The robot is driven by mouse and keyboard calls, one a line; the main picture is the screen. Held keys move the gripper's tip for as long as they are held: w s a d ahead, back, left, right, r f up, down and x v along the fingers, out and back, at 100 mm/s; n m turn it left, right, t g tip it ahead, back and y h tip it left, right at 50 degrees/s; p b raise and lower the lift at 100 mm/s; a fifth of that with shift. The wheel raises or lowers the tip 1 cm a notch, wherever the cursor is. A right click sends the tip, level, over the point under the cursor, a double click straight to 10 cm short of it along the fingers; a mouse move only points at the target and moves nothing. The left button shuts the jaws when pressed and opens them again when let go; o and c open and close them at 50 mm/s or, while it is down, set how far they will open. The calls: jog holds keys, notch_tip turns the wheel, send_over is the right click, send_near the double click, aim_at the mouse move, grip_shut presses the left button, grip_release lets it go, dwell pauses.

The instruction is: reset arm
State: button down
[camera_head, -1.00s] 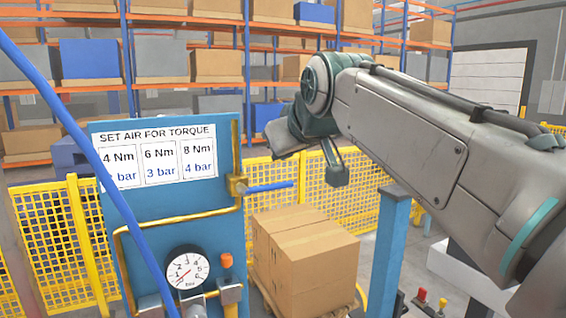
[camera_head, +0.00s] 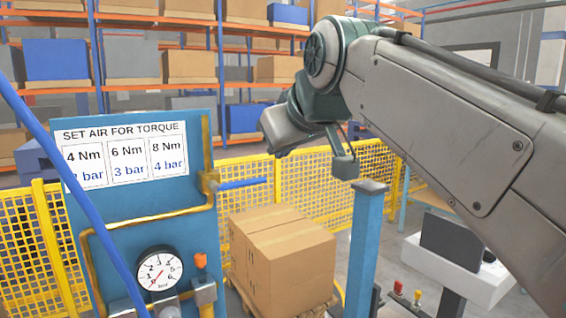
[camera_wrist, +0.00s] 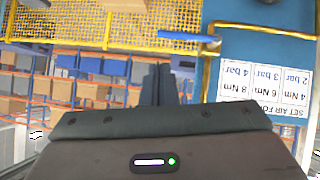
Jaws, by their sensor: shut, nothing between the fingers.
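My arm reaches in from the right in the head view, its elbow raised and its wrist folded down. My gripper (camera_head: 343,158) hangs below the wrist, above and left of the top of a blue post. In the wrist view my gripper (camera_wrist: 160,72) shows as two dark fingers close together, shut with nothing between them. It touches nothing that I can see. The blue panel (camera_head: 195,160) with the torque chart (camera_head: 125,155) stands to its left, and shows upside down in the wrist view (camera_wrist: 290,45).
A round gauge (camera_head: 159,270) and brass pipes are on the panel. A blue hose (camera_head: 60,165) crosses the left side. Cardboard boxes (camera_head: 280,255) stand on a pallet beneath the gripper. The blue post (camera_head: 366,240) rises nearby. Yellow fencing (camera_head: 300,185) and loaded shelves lie behind.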

jog(key=s+d+f+m+g+h, duration=0.1)
jog(key=s+d+f, duration=0.4)
jog(key=f, duration=0.7)
jog(key=s+d+f+m+g+h, duration=0.1)
jog(key=s+d+f+m+g, duration=0.2)
jog(key=f, duration=0.9)
jog(key=s+d+f+m+g+h, duration=0.2)
jog(key=s+d+f, duration=0.5)
jog(key=f, duration=0.5)
jog(key=shift+s+d+f+m+g, duration=0.2)
jog(key=shift+s+d+m+g, duration=0.1)
jog(key=shift+s+m, duration=0.25)
